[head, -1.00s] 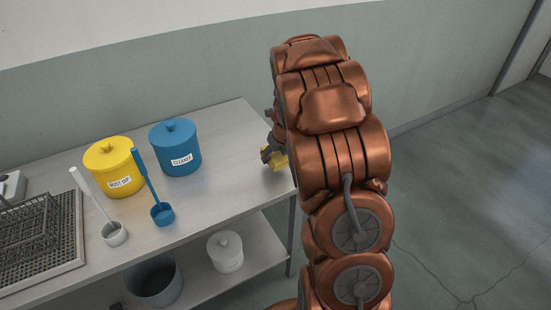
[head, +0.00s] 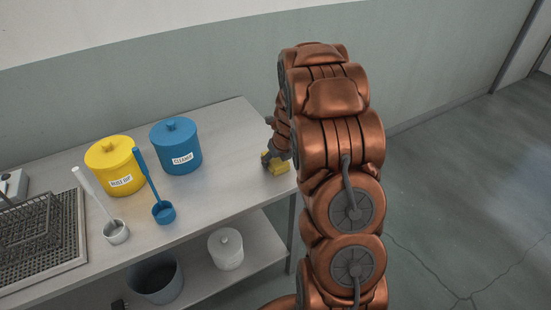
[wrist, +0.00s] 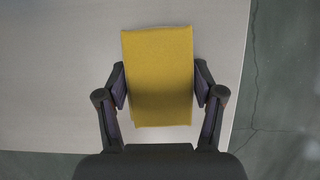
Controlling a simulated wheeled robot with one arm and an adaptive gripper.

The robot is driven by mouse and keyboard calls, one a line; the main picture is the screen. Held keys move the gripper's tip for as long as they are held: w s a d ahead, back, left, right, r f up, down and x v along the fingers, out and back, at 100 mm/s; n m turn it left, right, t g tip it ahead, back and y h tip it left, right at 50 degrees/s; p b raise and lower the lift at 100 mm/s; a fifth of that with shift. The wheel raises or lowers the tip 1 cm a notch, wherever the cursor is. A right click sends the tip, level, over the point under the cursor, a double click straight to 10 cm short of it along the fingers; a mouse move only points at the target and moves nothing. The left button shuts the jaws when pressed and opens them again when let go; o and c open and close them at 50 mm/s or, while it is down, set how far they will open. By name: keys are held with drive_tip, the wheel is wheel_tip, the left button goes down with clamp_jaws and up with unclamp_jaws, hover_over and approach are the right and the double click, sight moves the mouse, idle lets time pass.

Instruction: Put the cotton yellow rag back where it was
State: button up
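The yellow rag (wrist: 160,75) is a folded, thick rectangular pad. In the head view the rag (head: 278,167) is at the right end of the metal table, partly hidden by my gripper (head: 272,157). It is at or just above the tabletop; I cannot tell if it bears on it.
The metal table (head: 225,190) has bare room left of the rag. A blue lidded pot (head: 178,155), a yellow lidded pot (head: 112,172), a blue ladle (head: 163,212) and a white ladle (head: 115,232) stand further left. A mesh tray (head: 45,255) is at far left.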

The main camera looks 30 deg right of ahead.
drive_tip(key=o, duration=0.4)
drive_tip(key=b+v, duration=0.1)
drive_tip(key=v, duration=0.9)
drive_tip(key=shift+r+b, duration=0.35)
drive_tip(key=shift+b, duration=0.05)
drive_tip(key=shift+v, duration=0.85)
